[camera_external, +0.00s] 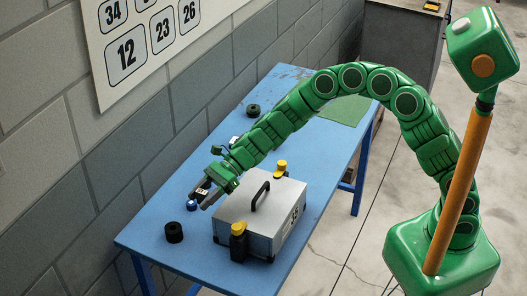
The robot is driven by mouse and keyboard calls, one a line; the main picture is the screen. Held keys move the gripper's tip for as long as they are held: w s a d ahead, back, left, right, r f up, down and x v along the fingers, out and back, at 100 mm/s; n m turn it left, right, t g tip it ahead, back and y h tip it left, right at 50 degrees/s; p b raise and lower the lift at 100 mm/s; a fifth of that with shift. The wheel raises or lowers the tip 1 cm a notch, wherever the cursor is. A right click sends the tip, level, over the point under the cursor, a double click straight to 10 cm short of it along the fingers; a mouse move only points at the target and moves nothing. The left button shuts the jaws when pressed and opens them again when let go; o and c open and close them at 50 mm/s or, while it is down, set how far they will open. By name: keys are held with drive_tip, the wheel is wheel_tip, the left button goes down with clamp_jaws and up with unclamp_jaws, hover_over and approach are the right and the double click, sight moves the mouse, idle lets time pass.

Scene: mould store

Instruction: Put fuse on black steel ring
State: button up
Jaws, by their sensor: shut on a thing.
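My gripper (207,194) is at the end of the green arm, low over the blue table and just left of the grey case. It is shut on a small dark piece with a pale mark, which seems to be the fuse (201,190); the fingers hide part of it. A short black ring-like piece (174,232) stands on the table near its front left end, below and left of my gripper. Another low black ring (253,110) lies near the wall, farther back. I cannot tell which of the two is the black steel ring.
The grey case (262,215) with a black handle stands right of my gripper. A small blue item (192,205) is close to my fingertips. A green mat (340,108) lies at the table's far end.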

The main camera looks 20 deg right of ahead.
drive_tip(key=w+a+f, duration=0.3)
drive_tip(key=a, duration=0.2)
hover_over(173, 228)
drive_tip(key=d, duration=0.1)
drive_tip(key=f, duration=0.4)
drive_tip(key=shift+s+d+f, duration=0.1)
drive_tip(key=shift+s+f, duration=0.05)
drive_tip(key=shift+s, duration=0.15)
drive_tip(key=shift+w+a+f, duration=0.3)
drive_tip(key=shift+a+f, duration=0.25)
drive_tip(key=shift+f, duration=1.65)
drive_tip(key=shift+f, duration=0.1)
drive_tip(key=o, duration=1)
drive_tip(key=shift+o, duration=0.2)
drive_tip(key=shift+d+r, duration=0.1)
drive_tip(key=shift+r, duration=0.1)
drive_tip(key=v, duration=1.1)
drive_tip(key=shift+d+r, duration=0.25)
drive_tip(key=shift+d, duration=0.05)
